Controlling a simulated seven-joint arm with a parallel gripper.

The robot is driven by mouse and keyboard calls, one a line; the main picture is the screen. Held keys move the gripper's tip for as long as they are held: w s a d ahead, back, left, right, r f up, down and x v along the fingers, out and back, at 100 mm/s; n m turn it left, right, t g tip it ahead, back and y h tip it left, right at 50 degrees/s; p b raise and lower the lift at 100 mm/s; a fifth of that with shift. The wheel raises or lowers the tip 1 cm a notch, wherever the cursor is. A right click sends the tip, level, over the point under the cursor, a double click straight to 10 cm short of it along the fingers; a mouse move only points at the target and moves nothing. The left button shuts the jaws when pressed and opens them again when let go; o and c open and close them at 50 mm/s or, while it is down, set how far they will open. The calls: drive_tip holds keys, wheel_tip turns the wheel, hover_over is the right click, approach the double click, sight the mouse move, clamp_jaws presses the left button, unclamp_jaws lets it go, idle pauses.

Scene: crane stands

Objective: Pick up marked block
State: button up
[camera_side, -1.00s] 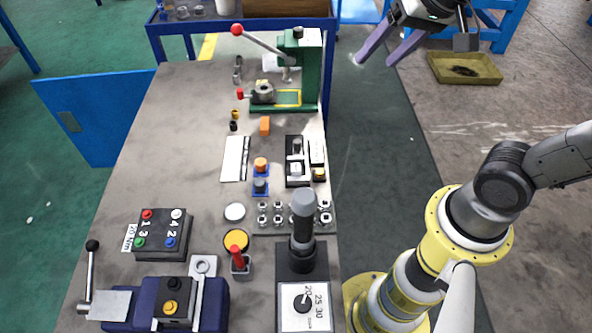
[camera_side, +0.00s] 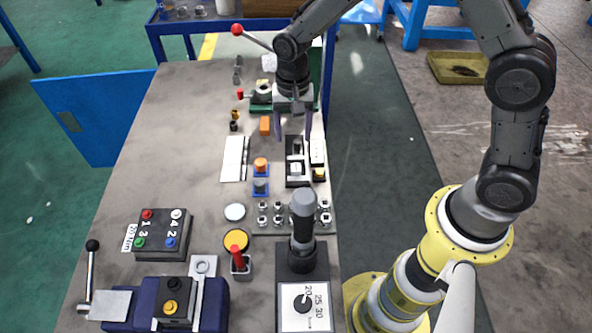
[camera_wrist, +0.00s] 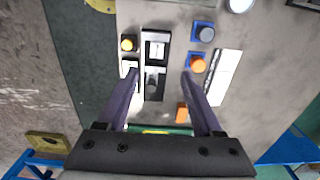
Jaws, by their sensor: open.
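No block carries a mark that I can clearly make out, so I cannot tell which one is the marked block. A black holder (camera_side: 290,181) with pale and dark blocks in it lies near the table's right edge; it also shows in the wrist view (camera_wrist: 146,96). My gripper (camera_side: 292,137) is open and points down near the far end of this holder. In the wrist view my gripper's fingertips (camera_wrist: 160,73) straddle the holder, with nothing held between them. A small orange block (camera_side: 265,126) lies to the left of the gripper; the wrist view also shows it (camera_wrist: 182,113).
Beside the holder is a white strip (camera_side: 316,150) with a yellow knob (camera_side: 319,174). Left are an orange knob (camera_side: 260,164) on a blue base and a white plate (camera_side: 233,158). A green press stands behind; a tall dark post (camera_side: 303,215) stands in front.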

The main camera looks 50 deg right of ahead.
hover_over(296, 167)
wheel_tip(296, 167, down, 6)
drive_tip(key=shift+w+a+f, duration=0.1)
drive_tip(key=shift+w+f, duration=0.05)
drive_tip(key=shift+f, duration=2.75)
clamp_jaws()
